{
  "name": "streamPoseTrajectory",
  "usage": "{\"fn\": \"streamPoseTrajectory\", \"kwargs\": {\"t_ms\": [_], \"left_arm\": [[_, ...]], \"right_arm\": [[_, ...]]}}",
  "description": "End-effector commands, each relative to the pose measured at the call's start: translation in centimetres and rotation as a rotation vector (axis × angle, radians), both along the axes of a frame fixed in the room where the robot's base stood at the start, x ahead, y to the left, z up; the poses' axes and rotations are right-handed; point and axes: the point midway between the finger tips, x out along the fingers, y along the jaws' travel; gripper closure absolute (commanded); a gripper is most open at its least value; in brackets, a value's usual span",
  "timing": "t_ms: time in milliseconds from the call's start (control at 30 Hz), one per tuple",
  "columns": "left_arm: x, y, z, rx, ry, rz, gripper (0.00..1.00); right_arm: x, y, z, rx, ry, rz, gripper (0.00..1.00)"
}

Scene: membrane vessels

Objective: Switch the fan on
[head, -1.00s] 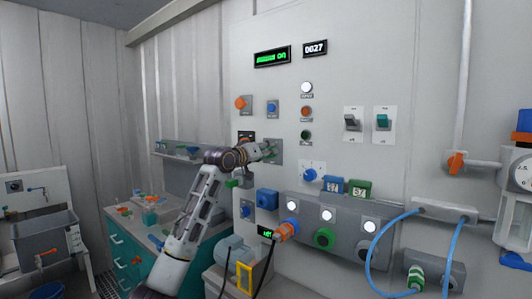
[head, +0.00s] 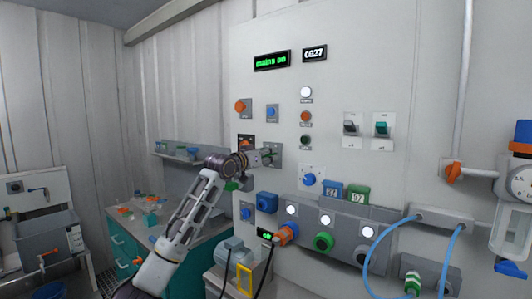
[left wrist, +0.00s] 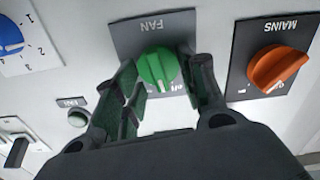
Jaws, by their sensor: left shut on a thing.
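The fan switch is a round green knob (left wrist: 157,68) on a dark grey plate (left wrist: 125,35) marked FAN, which appears upside down in the left wrist view. My left gripper (left wrist: 165,88) has one finger on each side of the knob and is shut on it. In the head view my left gripper (head: 262,156) reaches the wall panel, and its hand partly hides the fan plate (head: 277,160). My right gripper is in neither view.
The orange MAINS knob (left wrist: 281,68) is close beside the fan plate. A blue numbered dial (left wrist: 8,36) is on the other side. A green-lettered display (head: 271,60) reads "mains on". Two rocker switches (head: 350,128) (head: 381,128) sit farther right.

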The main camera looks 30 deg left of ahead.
Motion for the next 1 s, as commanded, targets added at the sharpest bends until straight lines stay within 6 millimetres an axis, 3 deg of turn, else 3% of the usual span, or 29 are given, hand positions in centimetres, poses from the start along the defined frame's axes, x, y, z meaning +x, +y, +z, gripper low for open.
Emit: {"fn": "streamPoseTrajectory", "kwargs": {"t_ms": [200,1000], "left_arm": [[0.0,-0.1,0.2,0.141,-0.01,0.001,0.83],[-0.1,-0.4,0.1,0.634,-0.05,0.001,0.83]], "right_arm": [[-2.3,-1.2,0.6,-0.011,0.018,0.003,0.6],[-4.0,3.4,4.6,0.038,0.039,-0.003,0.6]]}}
